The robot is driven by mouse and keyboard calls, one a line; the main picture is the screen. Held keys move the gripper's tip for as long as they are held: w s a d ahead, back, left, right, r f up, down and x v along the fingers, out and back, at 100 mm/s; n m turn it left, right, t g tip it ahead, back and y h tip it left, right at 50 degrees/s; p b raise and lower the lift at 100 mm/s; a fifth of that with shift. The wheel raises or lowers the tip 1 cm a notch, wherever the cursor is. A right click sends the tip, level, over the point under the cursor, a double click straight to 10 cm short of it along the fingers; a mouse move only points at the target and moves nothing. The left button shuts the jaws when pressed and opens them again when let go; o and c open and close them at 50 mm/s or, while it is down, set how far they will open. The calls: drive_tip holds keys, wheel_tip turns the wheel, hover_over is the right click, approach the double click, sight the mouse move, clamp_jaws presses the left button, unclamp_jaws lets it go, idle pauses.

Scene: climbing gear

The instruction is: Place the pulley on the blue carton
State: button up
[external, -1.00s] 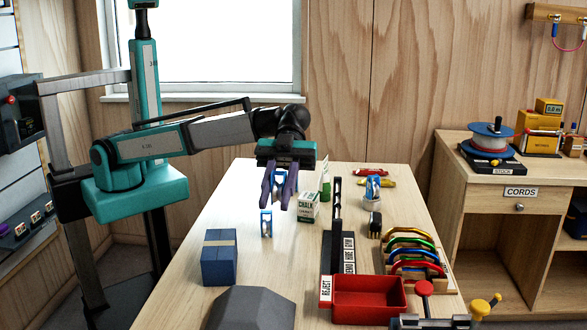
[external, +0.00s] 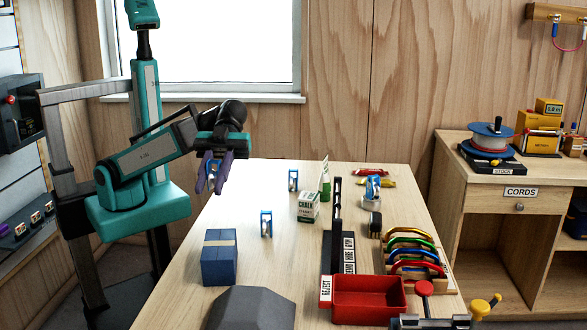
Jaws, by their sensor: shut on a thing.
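The blue carton (external: 219,262) stands on the near left of the table, with a pale tape band over its top. My gripper (external: 211,186) is up above the table's left edge, behind and above the carton and apart from it. Its purple fingers are shut on a blue and white pulley (external: 210,167), mostly hidden between them. Similar blue and white pulleys stand on the table, one (external: 266,223) behind the carton to its right and one (external: 293,180) farther back. Another (external: 373,186) sits on a round white holder.
A chalk box (external: 309,207) stands mid-table. A dark grey angular block (external: 252,309) lies in front of the carton. A red reject tray (external: 369,299) and a rack of coloured carabiners (external: 414,256) are at the right. The table's left strip behind the carton is clear.

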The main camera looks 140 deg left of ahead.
drive_tip(key=s+d+f+b, duration=0.3)
drive_tip(key=s+f+b, duration=0.1)
drive_tip(key=s+b, duration=0.5)
drive_tip(key=shift+d+b, duration=0.4)
drive_tip(key=shift+f, duration=0.1)
drive_tip(key=shift+w, duration=0.1)
drive_tip(key=w+p, duration=0.8)
drive_tip(key=p, duration=0.4)
drive_tip(key=shift+w+f, duration=0.15)
drive_tip(key=w+p, duration=0.2)
drive_tip(key=p, duration=0.6)
drive_tip(key=shift+f+p, duration=0.1)
drive_tip(key=shift+p, duration=0.3)
